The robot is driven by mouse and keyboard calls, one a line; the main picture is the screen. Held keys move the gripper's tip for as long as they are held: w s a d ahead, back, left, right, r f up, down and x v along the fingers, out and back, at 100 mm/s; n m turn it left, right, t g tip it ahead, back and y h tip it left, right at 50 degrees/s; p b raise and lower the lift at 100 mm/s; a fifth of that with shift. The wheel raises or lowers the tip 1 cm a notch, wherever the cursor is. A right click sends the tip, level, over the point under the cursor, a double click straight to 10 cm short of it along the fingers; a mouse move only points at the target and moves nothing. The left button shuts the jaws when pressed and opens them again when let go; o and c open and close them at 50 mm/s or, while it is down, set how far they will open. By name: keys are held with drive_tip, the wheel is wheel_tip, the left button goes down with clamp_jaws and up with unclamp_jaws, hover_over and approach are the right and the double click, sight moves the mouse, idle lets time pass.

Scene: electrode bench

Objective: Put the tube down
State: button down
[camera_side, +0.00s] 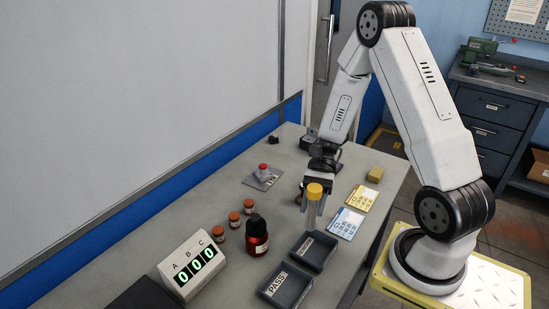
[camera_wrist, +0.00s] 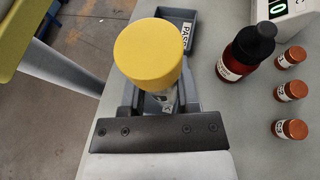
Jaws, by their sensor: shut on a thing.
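The tube (camera_side: 314,190) has a yellow cap and a clear body with a pale label. My gripper (camera_side: 316,205) is shut on the tube and holds it upright, cap up. In the side view the tube is at the back end of the rear dark tray (camera_side: 320,237). In the wrist view the yellow cap (camera_wrist: 148,53) hides most of the tube body and part of the trays below. I cannot tell whether the tube's bottom touches anything. The front tray (camera_side: 287,286) carries a PASS label and looks empty.
A dark red bottle (camera_side: 257,238) with a black cap stands left of the trays, beside several small orange-capped vials (camera_side: 234,219). A counter box (camera_side: 192,264) reads 000. Yellow and blue cards (camera_side: 346,222) lie to the right. A red button (camera_side: 263,168) sits farther back.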

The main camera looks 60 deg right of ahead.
drive_tip(key=s+d+n+g+h, duration=0.4)
drive_tip(key=d+n+g+h, duration=0.1)
drive_tip(key=d+n+h, duration=0.25)
drive_tip(key=s+d+n+g+h, duration=0.3)
drive_tip(key=d+n+g+h, duration=0.3)
drive_tip(key=d, duration=0.3)
drive_tip(key=w+d+r+n+t+h, duration=0.45)
drive_tip(key=d+n+h, duration=0.2)
drive_tip(key=d, duration=0.25)
drive_tip(key=w+d+r+n+t+h, duration=0.3)
drive_tip(key=d+n+t+h, duration=0.25)
drive_tip(key=d+n, duration=0.3)
drive_tip(key=w+d+f, duration=0.9)
drive_tip(key=d, duration=0.1)
drive_tip(key=shift+w+f, duration=0.2)
drive_tip(key=shift+w, duration=0.1)
drive_tip(key=shift+d+m, duration=0.1)
drive_tip(key=shift+m, duration=0.15)
